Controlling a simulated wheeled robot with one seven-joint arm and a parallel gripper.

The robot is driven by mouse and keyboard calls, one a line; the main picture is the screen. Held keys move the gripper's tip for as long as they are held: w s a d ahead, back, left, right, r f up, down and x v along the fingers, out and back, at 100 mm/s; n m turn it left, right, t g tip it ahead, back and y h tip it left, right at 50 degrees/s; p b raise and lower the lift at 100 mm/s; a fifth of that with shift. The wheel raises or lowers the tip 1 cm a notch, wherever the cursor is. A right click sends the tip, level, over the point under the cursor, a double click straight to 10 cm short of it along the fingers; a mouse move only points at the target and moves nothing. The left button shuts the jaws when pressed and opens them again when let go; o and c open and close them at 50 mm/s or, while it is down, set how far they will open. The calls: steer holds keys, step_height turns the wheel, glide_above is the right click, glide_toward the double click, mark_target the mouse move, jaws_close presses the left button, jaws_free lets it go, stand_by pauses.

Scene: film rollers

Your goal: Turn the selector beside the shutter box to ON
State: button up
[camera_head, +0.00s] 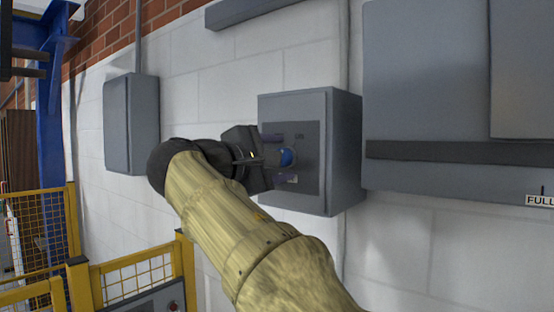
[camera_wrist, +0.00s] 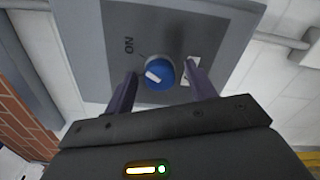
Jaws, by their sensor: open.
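The selector is a round blue knob (camera_wrist: 160,72) with a white pointer, on the dark front plate of a grey box. In the wrist view the pointer is toward the left side of the knob, below a short line mark by the ON label (camera_wrist: 128,45), which reads upside down. My gripper (camera_wrist: 161,78) is open, one purple-grey finger on each side of the knob. I cannot tell whether the fingers touch it. In the head view my gripper (camera_head: 278,158) faces the plate.
The grey box (camera_head: 343,150) is on a white block wall. A larger grey cabinet (camera_head: 430,100) is to its right and a smaller grey box (camera_head: 131,122) to its left. A white label (camera_wrist: 190,70) is partly behind the right finger. Yellow fencing (camera_head: 140,270) stands lower left.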

steer(key=b+v, duration=0.2)
steer(key=v, duration=1.5)
steer(key=shift+s+b, duration=0.2)
steer(key=shift+b, duration=0.2)
steer(key=shift+a+f, duration=0.1)
steer(key=shift+a, duration=0.05)
steer(key=w+d+f+n+g+y, duration=0.1)
steer(key=w+d+f+n+y, duration=0.15)
steer(key=w+f, duration=0.95)
steer(key=w+d+f+m+g+y, duration=0.15)
steer(key=d+f, duration=0.25)
steer(key=f, duration=0.5)
steer(key=w+d+f+g+y, duration=0.1)
steer(key=d+f+g, duration=0.25)
steer(key=f, duration=0.55)
steer(key=s+d+f+m+g+y, duration=0.2)
steer(key=s+d+f+m, duration=0.3)
steer(key=f, duration=0.4)
steer(key=s+d+f+m+g+y, duration=0.1)
steer(key=s+d+f+m+y, duration=0.1)
steer(key=s+d+f+m, duration=0.3)
steer(key=s+d+f+m+g+y, duration=0.2)
steer(key=s+d+f+m, duration=0.3)
steer(key=s+f, duration=0.4)
step_height(320, 180, down, 4)
steer(key=shift+s+d+f+m+g, duration=0.2)
steer(key=shift+d+m+g, duration=0.1)
steer(key=shift+d, duration=0.3)
